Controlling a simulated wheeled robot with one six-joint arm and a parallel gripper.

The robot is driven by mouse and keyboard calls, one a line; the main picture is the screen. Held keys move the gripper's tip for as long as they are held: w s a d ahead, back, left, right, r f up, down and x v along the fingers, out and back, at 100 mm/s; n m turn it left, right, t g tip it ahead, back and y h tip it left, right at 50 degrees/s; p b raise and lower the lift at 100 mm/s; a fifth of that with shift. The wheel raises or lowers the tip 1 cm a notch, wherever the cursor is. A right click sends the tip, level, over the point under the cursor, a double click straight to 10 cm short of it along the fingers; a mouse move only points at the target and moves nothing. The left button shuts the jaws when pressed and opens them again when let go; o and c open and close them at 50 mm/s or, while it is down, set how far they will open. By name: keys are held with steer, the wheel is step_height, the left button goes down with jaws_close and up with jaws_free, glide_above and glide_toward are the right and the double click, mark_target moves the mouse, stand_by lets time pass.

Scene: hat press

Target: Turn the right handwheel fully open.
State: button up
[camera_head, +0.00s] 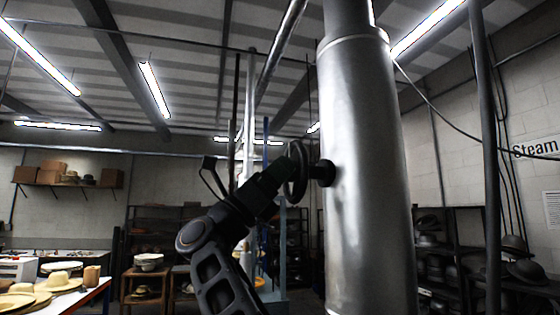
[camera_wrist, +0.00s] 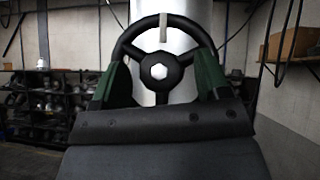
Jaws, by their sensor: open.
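The dark handwheel (camera_head: 297,172) shows nearly edge-on in the head view, on a short stem at the left side of a big silver cylinder. In the wrist view the handwheel (camera_wrist: 165,22) faces me, with a pale hub nut and a light mark at the top of its rim. My gripper (camera_wrist: 161,78) is open, its green fingers on the left and right sides of the wheel. In the head view my gripper (camera_head: 278,178) reaches the wheel from the left. The lower rim is hidden behind my gripper body. I cannot tell whether the fingers touch the rim.
The silver cylinder (camera_head: 365,180) stands right behind the wheel. A table with straw hats (camera_head: 58,281) is at the lower left. Shelves with dark hats (camera_head: 512,262) stand at the right. A dark vertical pipe (camera_head: 490,150) runs in front of them.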

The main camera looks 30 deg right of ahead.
steer(key=shift+d+r, duration=0.4)
steer(key=c, duration=0.9)
